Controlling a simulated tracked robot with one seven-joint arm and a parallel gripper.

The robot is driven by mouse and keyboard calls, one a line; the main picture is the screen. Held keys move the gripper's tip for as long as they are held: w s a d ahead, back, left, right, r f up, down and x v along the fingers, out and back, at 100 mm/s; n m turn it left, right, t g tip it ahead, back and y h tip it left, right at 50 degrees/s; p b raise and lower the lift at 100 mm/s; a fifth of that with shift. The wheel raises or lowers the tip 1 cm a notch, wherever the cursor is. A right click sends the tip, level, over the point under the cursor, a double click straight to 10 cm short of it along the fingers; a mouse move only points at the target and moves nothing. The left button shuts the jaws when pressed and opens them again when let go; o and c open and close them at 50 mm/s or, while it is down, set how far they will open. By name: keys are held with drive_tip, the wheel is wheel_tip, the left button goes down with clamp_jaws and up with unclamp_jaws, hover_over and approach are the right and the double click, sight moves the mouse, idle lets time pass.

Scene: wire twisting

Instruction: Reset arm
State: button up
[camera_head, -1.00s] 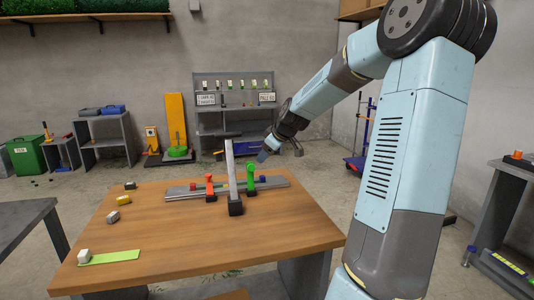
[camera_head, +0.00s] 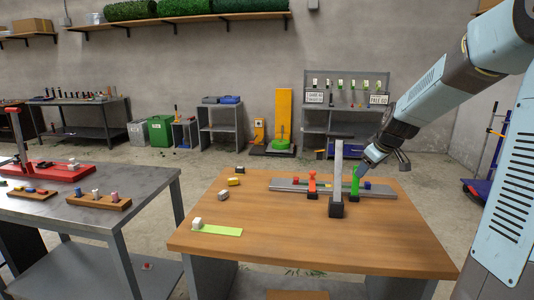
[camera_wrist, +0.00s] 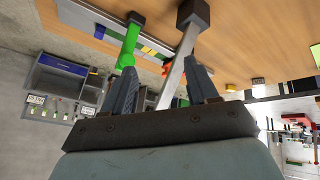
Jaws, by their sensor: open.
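My gripper (camera_head: 370,160) is open above the far right part of the wooden table, close to the green clamp (camera_head: 355,181) of the wire-twisting fixture. In the wrist view its two fingers (camera_wrist: 160,85) stand apart. The green clamp (camera_wrist: 124,52) and a grey post (camera_wrist: 180,60) show beyond them; I cannot tell whether a finger touches the clamp. In the head view, the grey post (camera_head: 338,175) stands upright on a dark foot in front of the grey rail (camera_head: 290,184). An orange clamp (camera_head: 312,183) stands left of the post.
A grey metal table (camera_head: 140,190) with wooden holders stands left. The wooden table's front is clear.

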drive_tip(key=s+a+r+m, duration=0.2)
drive_tip(key=s+a, duration=0.1)
drive_tip(key=s, duration=0.8)
drive_tip(key=s+a+r+m, duration=0.2)
drive_tip(key=s+a+r, duration=0.1)
drive_tip(key=s, duration=0.8)
drive_tip(key=s+a+r+m+h, duration=0.1)
drive_tip(key=s+a+r+m, duration=0.1)
drive_tip(key=s, duration=1)
drive_tip(key=shift+a+r+m+g, duration=0.3)
drive_tip(key=shift+a+m, duration=0.3)
drive_tip(key=shift+a, duration=0.65)
